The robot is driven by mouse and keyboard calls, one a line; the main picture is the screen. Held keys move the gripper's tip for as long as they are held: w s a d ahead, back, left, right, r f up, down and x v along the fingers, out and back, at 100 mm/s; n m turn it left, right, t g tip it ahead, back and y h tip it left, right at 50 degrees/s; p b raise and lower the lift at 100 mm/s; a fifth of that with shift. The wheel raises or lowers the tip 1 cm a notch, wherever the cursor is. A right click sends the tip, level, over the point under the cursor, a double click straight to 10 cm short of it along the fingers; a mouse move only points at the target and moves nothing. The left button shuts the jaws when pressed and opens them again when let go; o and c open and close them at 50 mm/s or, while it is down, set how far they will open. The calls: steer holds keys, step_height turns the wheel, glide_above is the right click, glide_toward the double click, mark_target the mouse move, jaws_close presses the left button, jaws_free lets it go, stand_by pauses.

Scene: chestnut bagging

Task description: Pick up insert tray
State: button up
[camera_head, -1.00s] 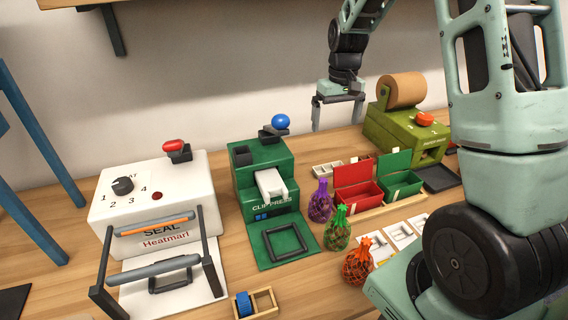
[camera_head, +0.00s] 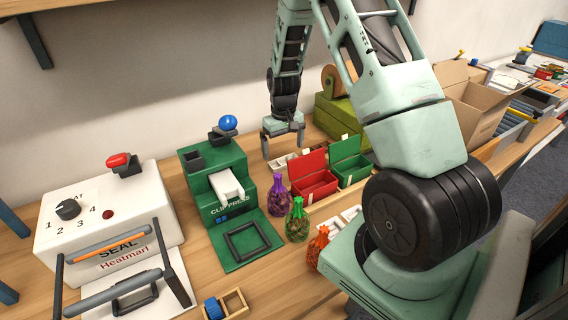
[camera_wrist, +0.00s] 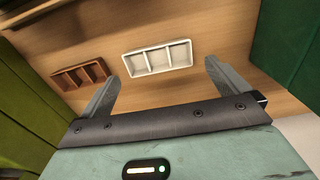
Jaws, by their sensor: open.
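A white insert tray (camera_wrist: 157,59) with three compartments lies on the wooden table in the wrist view, between and beyond my fingertips. A brown tray (camera_wrist: 81,76) of similar shape lies to its left. In the head view a pale divided tray (camera_head: 284,161) shows behind the red bin, partly hidden. My gripper (camera_head: 283,146) is open and empty, just above that tray, pointing down. In the wrist view its two fingers (camera_wrist: 162,72) are spread wide, and the white tray looks apart from them.
The green clip press (camera_head: 222,190) stands left of my gripper, and the olive machine (camera_head: 340,118) stands right. The red bin (camera_head: 313,184), green bin (camera_head: 352,170) and purple net bag (camera_head: 279,194) are in front. The white sealer (camera_head: 100,215) is further left.

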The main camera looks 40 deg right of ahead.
mark_target(285, 158)
steer(key=f, duration=0.2)
steer(key=f+p, duration=0.1)
steer(key=f, duration=0.2)
steer(key=shift+s+d, duration=0.15)
steer(key=shift+s, duration=0.05)
steer(key=shift+c, duration=0.3)
steer(key=c, duration=0.6)
